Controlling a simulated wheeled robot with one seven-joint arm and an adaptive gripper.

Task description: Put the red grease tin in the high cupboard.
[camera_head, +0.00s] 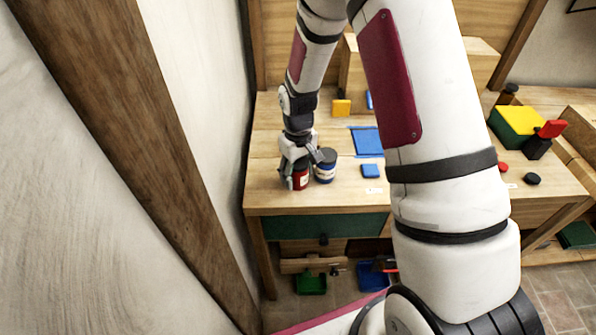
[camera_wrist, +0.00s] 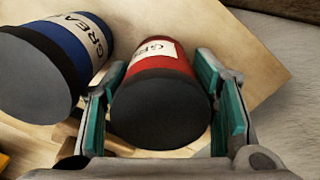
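The red grease tin (camera_head: 300,180) stands upright on the workbench, near its front left corner. It has a dark lid and a pale label. My gripper (camera_head: 303,162) is down at the tin from above. In the wrist view the red tin (camera_wrist: 165,100) lies between the two fingers (camera_wrist: 163,100), one on each side, very close to its sides. I cannot tell whether the pads press on it. The high cupboard is not recognisable in either view.
A blue grease tin (camera_head: 325,166) stands close to the right of the red one, beside a finger; the wrist view also shows it (camera_wrist: 45,65). A blue mat (camera_head: 367,141) and a blue block (camera_head: 370,171) lie further right. A pale wall rises close at the left.

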